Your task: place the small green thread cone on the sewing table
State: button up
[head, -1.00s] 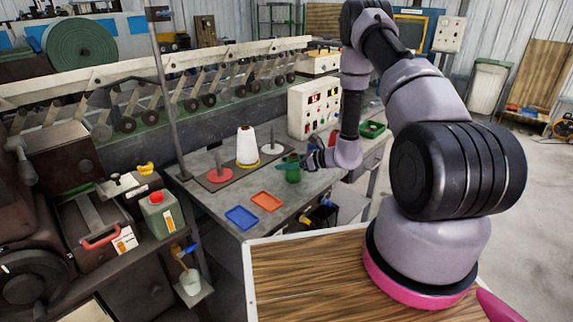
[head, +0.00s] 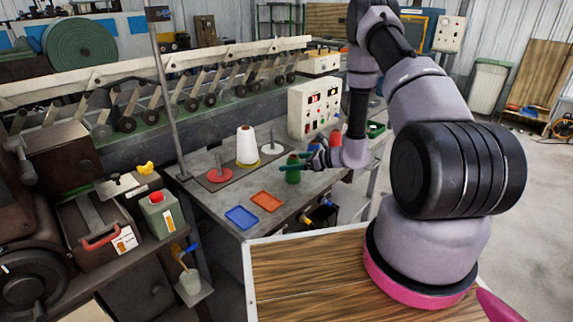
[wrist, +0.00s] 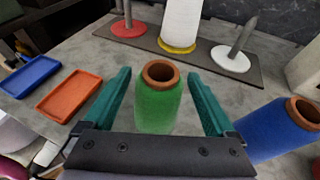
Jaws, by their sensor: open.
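The small green thread cone (wrist: 158,105), with a brown tube top, stands upright on the grey sewing table (head: 205,200). In the head view the cone (head: 292,174) is near the table's right part, in front of the control box. My gripper (wrist: 160,95) is open, its teal fingers on either side of the cone with a visible gap on each side. In the head view my gripper (head: 292,160) is at the cone's upper part. The cone's base is hidden by the gripper body in the wrist view.
Blue (head: 241,217) and orange (head: 267,201) trays lie toward the front. Behind is a rack with a red-based spindle (head: 219,173), a white cone (head: 247,146) and a white-based spindle (head: 271,148). Bare tabletop lies between.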

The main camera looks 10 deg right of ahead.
jog(key=v, duration=1)
jog(key=s+a+r+n+g, duration=0.2)
jog(key=s+r+n, duration=0.15)
jog(key=r, duration=0.45)
jog(key=s+a+r+n+g, duration=0.2)
jog(key=a+r+n, duration=0.15)
jog(key=r, duration=0.35)
jog(key=s+a+r+n+g, duration=0.2)
jog(key=r+n, duration=0.2)
jog(key=r, duration=0.4)
jog(key=s+d+r+n+t+h, duration=0.2)
jog(key=s+d+r+n+h, duration=0.1)
jog(key=s+r, duration=0.5)
jog(key=s+d+r+n+t+h, duration=0.2)
jog(key=s+r+n+h, duration=0.4)
jog(key=r, duration=0.4)
jog(key=s+n+t, duration=0.1)
jog(key=s, duration=0.1)
jog(key=shift+s+d, duration=0.35)
jog(key=shift+s, duration=0.05)
